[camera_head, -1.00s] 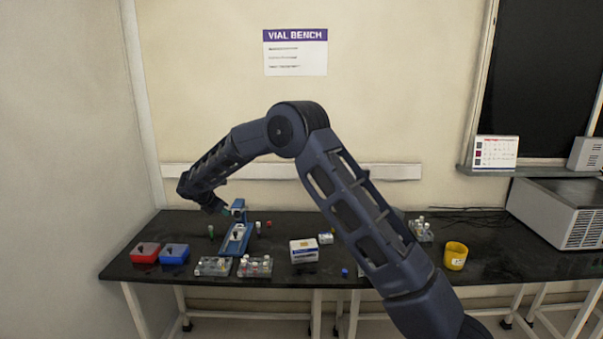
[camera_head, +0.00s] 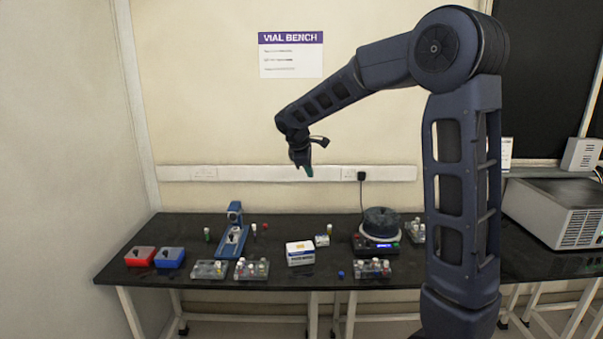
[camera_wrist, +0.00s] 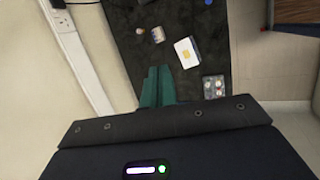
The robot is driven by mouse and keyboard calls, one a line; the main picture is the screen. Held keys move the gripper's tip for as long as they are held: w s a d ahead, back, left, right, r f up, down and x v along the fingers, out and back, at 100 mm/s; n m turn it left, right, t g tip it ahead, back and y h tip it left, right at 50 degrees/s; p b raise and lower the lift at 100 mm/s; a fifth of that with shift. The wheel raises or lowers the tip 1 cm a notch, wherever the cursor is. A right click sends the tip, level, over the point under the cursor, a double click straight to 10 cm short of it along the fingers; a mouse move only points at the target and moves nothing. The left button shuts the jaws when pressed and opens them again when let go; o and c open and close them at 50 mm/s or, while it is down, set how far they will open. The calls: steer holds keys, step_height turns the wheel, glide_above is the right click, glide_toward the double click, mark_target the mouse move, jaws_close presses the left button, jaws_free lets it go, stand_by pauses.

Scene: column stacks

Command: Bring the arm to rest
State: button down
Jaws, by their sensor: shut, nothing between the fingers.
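My gripper (camera_head: 304,168) is raised in the air above the back of the bench, well clear of everything on it. My arm reaches up from the right of the head view, bends at a high elbow and slopes down left to the gripper. In the wrist view the green fingers (camera_wrist: 157,86) are together with nothing between them. The black bench (camera_head: 330,267) lies below, and it also shows in the wrist view (camera_wrist: 140,20).
On the bench stand red (camera_head: 140,257) and blue (camera_head: 169,258) boxes, a blue stand (camera_head: 233,240), vial racks (camera_head: 251,270), a white box (camera_head: 300,253) and a round dark device (camera_head: 381,223). A grey machine (camera_head: 560,208) stands right. The air around the gripper is free.

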steer(key=s+d+r+m+y, duration=0.15)
steer(key=s+d+m, duration=0.25)
steer(key=s+d, duration=0.45)
steer(key=s+d+r+m, duration=0.3)
steer(key=s+d+m, duration=0.1)
steer(key=s+d, duration=0.4)
steer(key=s+d+f+m+y, duration=0.1)
steer(key=s+d+f+m, duration=0.1)
steer(key=s+d+m, duration=0.2)
steer(key=s+d+f+m, duration=0.3)
steer(key=s+d+m, duration=0.1)
steer(key=s, duration=0.7)
steer(key=shift+d+m+y, duration=0.35)
steer(key=shift+d+m, duration=0.05)
steer(key=shift+d, duration=0.1)
steer(key=shift+s, duration=0.1)
